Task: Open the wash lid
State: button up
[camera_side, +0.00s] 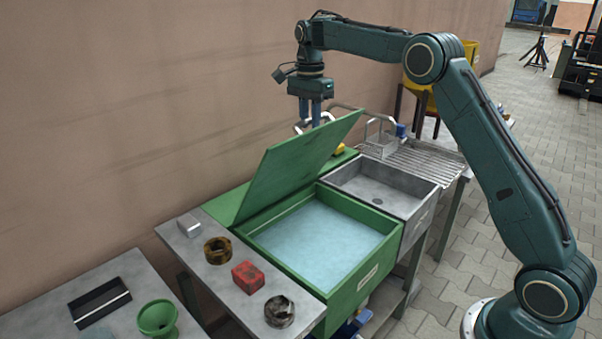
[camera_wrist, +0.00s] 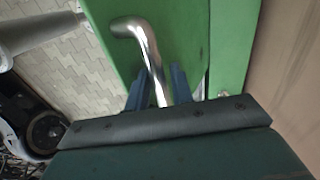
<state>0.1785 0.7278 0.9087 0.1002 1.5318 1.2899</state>
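The green wash lid (camera_side: 295,165) is raised on its rear edge and stands tilted, steeply up from the wash tank (camera_side: 362,282). Pale blue liquid (camera_side: 318,232) shows in the open tank. The lid's green face (camera_wrist: 185,35) fills the middle of the wrist view, with its bent metal handle (camera_wrist: 145,40) on it. My gripper (camera_side: 310,118) is at the lid's upper part, on the wall side. In the wrist view, my gripper's blue fingers (camera_wrist: 160,82) lie on either side of the handle, close against it, and appear shut on it. The lower part of the handle is partly hidden.
A metal sink (camera_side: 385,187) and wire basket (camera_side: 380,143) are right of the tank. A grey block (camera_side: 189,225), brown ring (camera_side: 217,250), red block (camera_side: 248,276) and dark ring (camera_side: 279,312) lie on the bench at left. The wall (camera_side: 120,110) is close behind the lid.

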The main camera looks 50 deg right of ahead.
jog(key=shift+o, duration=1.1)
jog(key=shift+r, duration=0.1)
jog(key=shift+r, duration=0.25)
jog(key=shift+w+r, duration=0.1)
jog(key=shift+r, duration=3.3)
jog(key=shift+c, duration=0.2)
